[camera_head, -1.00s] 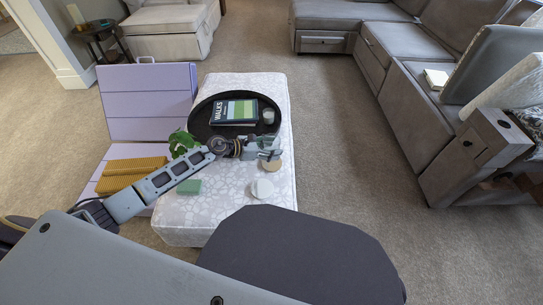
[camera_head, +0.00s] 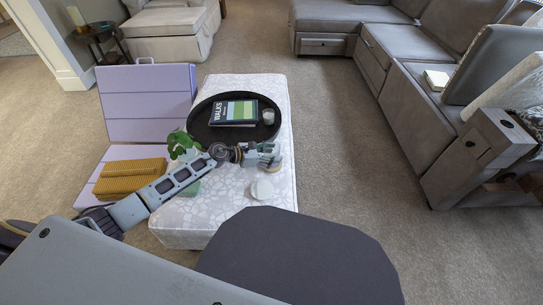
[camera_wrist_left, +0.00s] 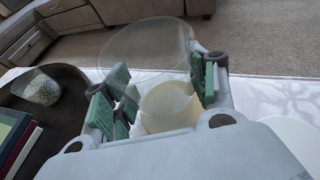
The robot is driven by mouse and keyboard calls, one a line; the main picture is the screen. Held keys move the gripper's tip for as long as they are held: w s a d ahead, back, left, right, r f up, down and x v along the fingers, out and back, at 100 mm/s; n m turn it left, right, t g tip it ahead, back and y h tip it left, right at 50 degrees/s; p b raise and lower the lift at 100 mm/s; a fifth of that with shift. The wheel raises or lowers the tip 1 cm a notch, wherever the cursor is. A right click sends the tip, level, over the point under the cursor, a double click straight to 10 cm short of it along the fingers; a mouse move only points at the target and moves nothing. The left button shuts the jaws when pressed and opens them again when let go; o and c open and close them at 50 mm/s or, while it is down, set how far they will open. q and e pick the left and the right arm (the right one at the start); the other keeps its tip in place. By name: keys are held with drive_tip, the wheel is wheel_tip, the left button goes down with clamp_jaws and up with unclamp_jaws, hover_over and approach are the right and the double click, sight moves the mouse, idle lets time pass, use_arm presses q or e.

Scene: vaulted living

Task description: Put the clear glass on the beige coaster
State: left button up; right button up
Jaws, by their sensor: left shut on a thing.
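My left gripper (camera_head: 268,154) is over the printed ottoman, near its right side. In the left wrist view its green-padded fingers (camera_wrist_left: 160,97) are shut on the clear glass (camera_wrist_left: 148,52), whose wide round rim shows. The glass is too faint to make out in the head view. The beige coaster (camera_wrist_left: 170,110) shows between the fingers in the left wrist view, partly behind the glass. In the head view the gripper hides most of the coaster. I cannot tell whether the glass touches it. My right gripper is out of view.
A black round tray (camera_head: 200,128) with books (camera_head: 234,112) and a small cup (camera_head: 268,117) lies behind the gripper. A white disc (camera_head: 262,189) lies in front. The ottoman's front (camera_head: 215,215) is clear.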

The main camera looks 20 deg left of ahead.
use_arm(q)
drive_tip(key=shift+f, duration=0.1)
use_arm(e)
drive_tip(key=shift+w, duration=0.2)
use_arm(q)
drive_tip(key=o, duration=1.2)
drive_tip(key=shift+c, duration=0.2)
drive_tip(key=shift+r, duration=0.2)
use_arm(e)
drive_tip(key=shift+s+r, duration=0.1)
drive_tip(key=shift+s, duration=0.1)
use_arm(q)
drive_tip(key=shift+s+a+r, duration=0.1)
drive_tip(key=shift+s+a, duration=0.1)
drive_tip(key=shift+a, duration=0.1)
drive_tip(key=p+v, duration=0.2)
drive_tip(key=v, duration=0.9)
drive_tip(key=shift+p, duration=0.35)
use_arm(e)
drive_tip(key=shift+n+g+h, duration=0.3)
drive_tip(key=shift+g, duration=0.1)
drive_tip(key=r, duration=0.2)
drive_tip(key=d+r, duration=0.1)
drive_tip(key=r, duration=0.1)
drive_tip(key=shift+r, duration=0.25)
